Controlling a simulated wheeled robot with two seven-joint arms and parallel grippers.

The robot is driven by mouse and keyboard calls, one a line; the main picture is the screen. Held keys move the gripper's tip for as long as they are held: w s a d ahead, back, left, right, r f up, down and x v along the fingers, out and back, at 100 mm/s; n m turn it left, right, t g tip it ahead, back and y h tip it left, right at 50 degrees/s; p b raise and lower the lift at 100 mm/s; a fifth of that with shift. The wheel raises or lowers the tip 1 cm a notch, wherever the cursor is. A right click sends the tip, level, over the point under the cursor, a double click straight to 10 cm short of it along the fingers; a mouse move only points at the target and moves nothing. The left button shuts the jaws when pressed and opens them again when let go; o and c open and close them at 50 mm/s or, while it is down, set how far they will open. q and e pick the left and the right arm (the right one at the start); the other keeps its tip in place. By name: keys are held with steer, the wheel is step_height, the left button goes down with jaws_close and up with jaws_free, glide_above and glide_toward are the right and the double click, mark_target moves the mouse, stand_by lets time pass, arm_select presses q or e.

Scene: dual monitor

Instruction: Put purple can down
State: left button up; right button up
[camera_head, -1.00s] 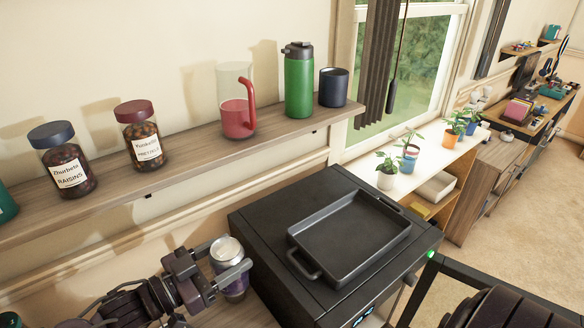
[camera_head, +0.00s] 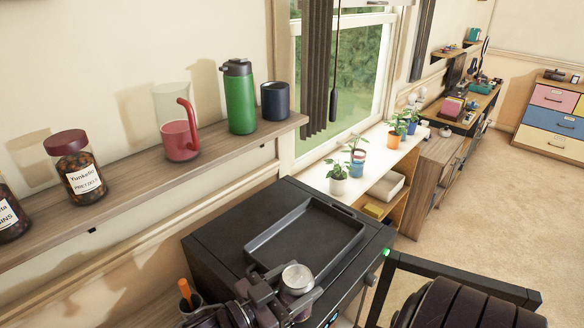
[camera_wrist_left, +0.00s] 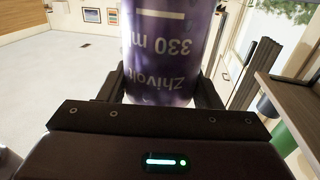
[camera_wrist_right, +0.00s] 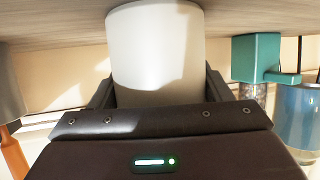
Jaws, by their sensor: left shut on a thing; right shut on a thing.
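The purple can (camera_head: 298,281) has a silver top and shows upright in the head view, overlapping the near edge of the black tray (camera_head: 262,243). My left gripper (camera_head: 292,290) is shut around it. In the left wrist view the can's purple side with white lettering (camera_wrist_left: 163,45) fills the space between the fingers of that gripper (camera_wrist_left: 160,88). I cannot tell how high the can is above the black box. My right gripper (camera_wrist_right: 155,92) is shut on a plain white cylinder (camera_wrist_right: 154,50) in the right wrist view. It is not visible in the head view.
The tray lies on a black box-shaped appliance (camera_head: 215,245). A wall shelf (camera_head: 135,195) carries jars, a clear-and-red pitcher (camera_head: 178,130), a green flask (camera_head: 239,97) and a dark cup (camera_head: 275,101). A holder with an orange item (camera_head: 185,291) stands left of the appliance.

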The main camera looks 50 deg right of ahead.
arm_select(q)
steer(key=shift+f, duration=1.8)
steer(key=shift+f, duration=0.2)
steer(key=o, duration=1.2)
